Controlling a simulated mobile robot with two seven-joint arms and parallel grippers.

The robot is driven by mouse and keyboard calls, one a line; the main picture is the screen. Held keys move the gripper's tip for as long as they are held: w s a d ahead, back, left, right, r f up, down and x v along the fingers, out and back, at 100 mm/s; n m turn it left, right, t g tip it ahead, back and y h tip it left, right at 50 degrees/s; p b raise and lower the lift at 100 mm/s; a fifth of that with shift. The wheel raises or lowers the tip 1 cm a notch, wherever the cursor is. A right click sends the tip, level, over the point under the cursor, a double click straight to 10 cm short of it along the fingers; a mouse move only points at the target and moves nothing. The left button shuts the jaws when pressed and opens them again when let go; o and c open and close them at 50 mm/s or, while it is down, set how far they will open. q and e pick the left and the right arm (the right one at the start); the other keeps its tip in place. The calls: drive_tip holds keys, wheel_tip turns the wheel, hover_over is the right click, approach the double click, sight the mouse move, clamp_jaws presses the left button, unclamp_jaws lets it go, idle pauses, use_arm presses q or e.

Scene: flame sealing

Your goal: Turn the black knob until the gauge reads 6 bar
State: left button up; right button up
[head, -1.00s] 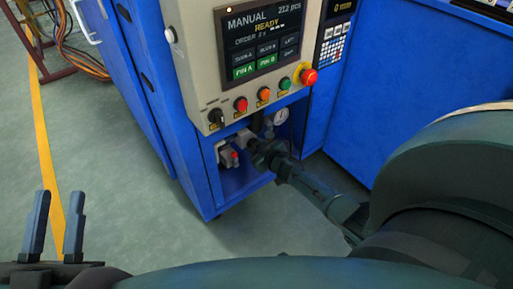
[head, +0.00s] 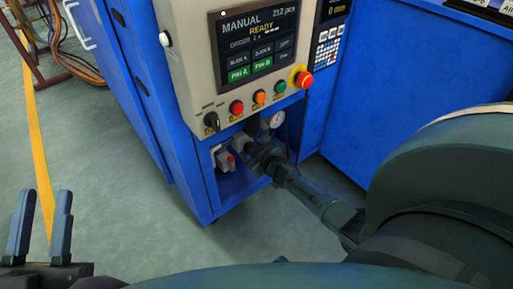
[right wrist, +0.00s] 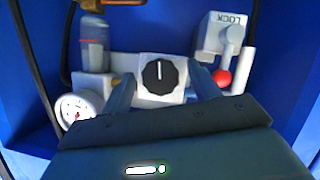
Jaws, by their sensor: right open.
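The black knob (right wrist: 159,75) sits on a pale square block in the right wrist view, its white mark pointing up. My right gripper (right wrist: 164,80) is open, one finger on each side of the knob block; I cannot tell whether they touch. In the head view my right gripper (head: 257,155) reaches into the cabinet's lower recess and hides the knob. The round white gauge (right wrist: 77,108) is at the left in the wrist view, and also shows in the head view (head: 277,120); its reading is too small to tell. My left gripper (head: 42,222) is open and empty.
A lockout valve with a red-tipped lever (right wrist: 222,77) stands right of the knob. A clear-bowled filter (right wrist: 94,50) is to its left. Recess walls close in around. Above is a control panel (head: 180,60) with several buttons and a red emergency stop (head: 304,80).

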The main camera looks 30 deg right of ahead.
drive_tip(key=shift+s+r+p, duration=0.25)
drive_tip(key=shift+s+p, duration=0.05)
drive_tip(key=shift+s, duration=0.1)
use_arm(q)
drive_tip(key=shift+s+a+f+n+g+y+p, duration=0.1)
drive_tip(key=shift+s+f+n+g+y+p, duration=0.2)
drive_tip(key=shift+f+y+p, duration=0.5)
drive_tip(key=shift+s+d+f+n+g+y+p, duration=0.1)
drive_tip(key=shift+f+n+g+y+p, duration=0.25)
drive_tip(key=shift+p, duration=0.8)
drive_tip(key=shift+s+a+f+n+g+y+p, duration=0.1)
drive_tip(key=shift+s+f+n+g+y+p, duration=0.2)
drive_tip(key=shift+f+y+p, duration=0.55)
use_arm(e)
drive_tip(key=v, duration=1.2)
use_arm(q)
drive_tip(key=shift+w+r, duration=0.1)
drive_tip(key=shift+r, duration=0.1)
